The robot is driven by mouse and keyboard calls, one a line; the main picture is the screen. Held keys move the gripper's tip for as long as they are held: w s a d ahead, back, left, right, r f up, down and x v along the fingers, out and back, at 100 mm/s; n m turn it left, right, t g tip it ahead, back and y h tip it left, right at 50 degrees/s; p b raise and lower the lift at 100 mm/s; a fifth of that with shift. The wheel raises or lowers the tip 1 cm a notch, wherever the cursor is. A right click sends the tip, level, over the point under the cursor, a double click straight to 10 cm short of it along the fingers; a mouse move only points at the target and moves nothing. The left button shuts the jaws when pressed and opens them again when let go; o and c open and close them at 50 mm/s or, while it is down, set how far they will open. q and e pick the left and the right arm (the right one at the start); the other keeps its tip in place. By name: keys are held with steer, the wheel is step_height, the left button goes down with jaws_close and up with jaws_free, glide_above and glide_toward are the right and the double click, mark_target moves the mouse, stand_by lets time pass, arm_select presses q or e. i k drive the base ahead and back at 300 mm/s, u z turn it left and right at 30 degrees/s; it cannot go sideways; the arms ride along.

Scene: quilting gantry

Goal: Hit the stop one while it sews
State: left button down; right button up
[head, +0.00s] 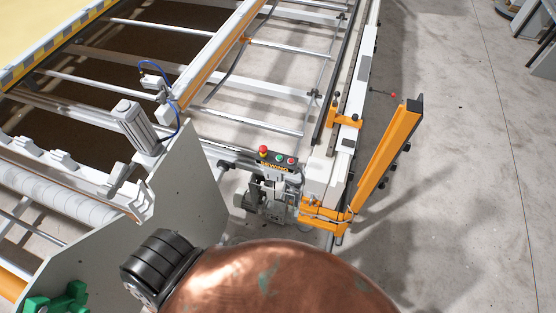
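A small dark control box (276,159) labelled "SEWING" stands on the gantry's end near the middle of the head view. On its left is a red mushroom button (263,150) on a yellow base. To its right are a green button (279,157) and a smaller red button (291,161). No gripper shows in this view, so where they are relative to the buttons cannot be seen.
An upright orange guard (385,150) and orange brackets (325,212) stand right of the box. A grey side plate (185,190) with a cylinder (134,124) is on the left. Bare concrete floor (460,190) lies open at right.

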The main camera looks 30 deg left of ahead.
mark_target(263, 148)
steer(key=u, duration=1.2)
steer(key=k, duration=0.55)
steer(key=u, duration=0.35)
steer(key=i, duration=1)
steer(key=u, duration=0.05)
